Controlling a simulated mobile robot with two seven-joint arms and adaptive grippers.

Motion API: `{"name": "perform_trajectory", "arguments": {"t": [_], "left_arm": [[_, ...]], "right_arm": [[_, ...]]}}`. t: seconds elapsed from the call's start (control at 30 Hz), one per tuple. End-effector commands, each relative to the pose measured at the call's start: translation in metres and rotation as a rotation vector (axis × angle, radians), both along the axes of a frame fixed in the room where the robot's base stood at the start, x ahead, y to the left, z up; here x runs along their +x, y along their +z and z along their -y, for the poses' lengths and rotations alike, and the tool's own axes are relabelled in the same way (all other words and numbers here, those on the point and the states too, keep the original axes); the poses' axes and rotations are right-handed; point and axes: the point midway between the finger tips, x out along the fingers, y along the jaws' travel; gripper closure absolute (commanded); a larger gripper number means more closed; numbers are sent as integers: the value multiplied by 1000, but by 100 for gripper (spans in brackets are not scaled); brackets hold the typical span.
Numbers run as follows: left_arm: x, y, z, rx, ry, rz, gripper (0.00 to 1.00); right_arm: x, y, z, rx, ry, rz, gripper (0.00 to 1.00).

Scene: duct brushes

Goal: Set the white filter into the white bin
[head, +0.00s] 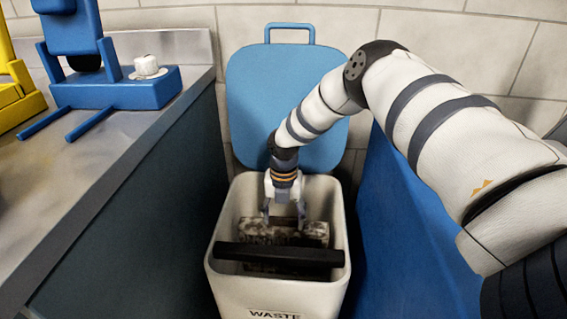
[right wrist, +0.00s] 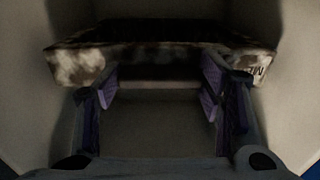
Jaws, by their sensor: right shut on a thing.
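The white filter (head: 285,233), blotched grey-brown, is inside the mouth of the white bin (head: 222,285), which is marked WASTE. My right gripper (head: 284,218) reaches down into the bin from above, with its fingers at the filter, and is shut on it. In the right wrist view the filter (right wrist: 160,52) spans the upper part of the picture beyond the fingertips (right wrist: 165,85). Its lower side and the bin floor are dark, so I cannot tell whether it touches the bottom. My left gripper is not in view.
A black bar (head: 278,255) lies across the front of the bin's opening. The bin's blue lid (head: 283,100) stands open behind. At left, a counter (head: 95,160) holds a blue stand (head: 120,90) with a small white piece (head: 147,66). A blue panel (head: 400,235) is at right.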

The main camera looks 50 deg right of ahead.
Motion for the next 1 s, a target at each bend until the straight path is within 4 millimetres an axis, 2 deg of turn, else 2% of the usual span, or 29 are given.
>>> {"name": "perform_trajectory", "arguments": {"t": [0.03,0.1,0.47,0.57,0.8,1.0], "left_arm": [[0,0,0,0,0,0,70],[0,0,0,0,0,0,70],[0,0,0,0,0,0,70],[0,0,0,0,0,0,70],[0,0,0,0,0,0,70],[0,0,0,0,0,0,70]], "right_arm": [[0,0,0,0,0,1,31],[0,0,0,1,0,1,16],[0,3,0,1,0,1,15],[1,21,0,1,1,4,15],[1,86,0,1,-1,4,15],[0,116,0,1,0,1,15]]}}
